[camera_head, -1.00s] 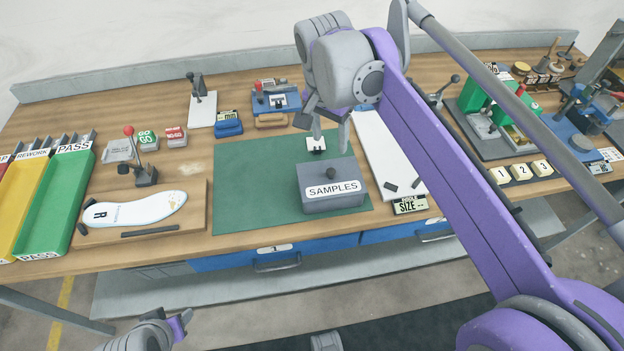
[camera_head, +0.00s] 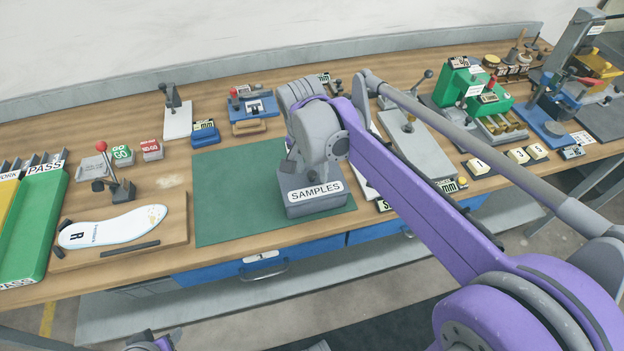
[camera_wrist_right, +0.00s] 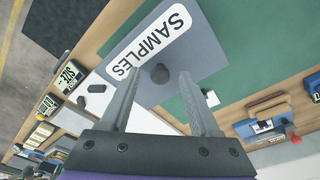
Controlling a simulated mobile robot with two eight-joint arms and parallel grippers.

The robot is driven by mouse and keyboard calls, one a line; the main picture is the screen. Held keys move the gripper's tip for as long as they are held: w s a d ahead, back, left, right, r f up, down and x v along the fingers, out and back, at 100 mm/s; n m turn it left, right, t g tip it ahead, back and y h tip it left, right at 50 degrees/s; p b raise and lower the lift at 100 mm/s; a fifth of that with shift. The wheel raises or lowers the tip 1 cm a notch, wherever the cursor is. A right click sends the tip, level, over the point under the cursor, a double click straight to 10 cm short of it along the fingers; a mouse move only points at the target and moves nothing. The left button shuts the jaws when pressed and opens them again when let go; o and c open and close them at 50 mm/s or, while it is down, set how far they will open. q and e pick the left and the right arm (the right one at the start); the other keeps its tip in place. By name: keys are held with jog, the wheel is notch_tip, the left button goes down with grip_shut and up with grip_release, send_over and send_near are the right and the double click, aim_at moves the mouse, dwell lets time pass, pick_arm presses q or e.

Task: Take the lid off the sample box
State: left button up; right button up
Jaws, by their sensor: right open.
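The grey sample box (camera_head: 318,210) stands on the green mat, its white SAMPLES label facing front. In the right wrist view, the grey lid (camera_wrist_right: 205,45) lies flat on the box, and its dark round knob (camera_wrist_right: 160,73) shows between my right gripper's fingers. My right gripper (camera_wrist_right: 158,84) is open above the lid, with one finger on each side of the knob. I cannot tell whether the fingers touch it. In the head view my right wrist hides the knob and most of the lid. My left gripper (camera_head: 160,343) shows only partly at the bottom edge.
Bare green mat (camera_head: 235,200) lies left of the box. A board with a white insole (camera_head: 112,226) is further left, beside the green PASS tray (camera_head: 35,225). A grey fixture (camera_head: 415,140) stands to the right. Blue drawers (camera_head: 260,262) line the bench front.

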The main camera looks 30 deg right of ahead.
jog(key=shift+c, duration=0.3)
grip_shut()
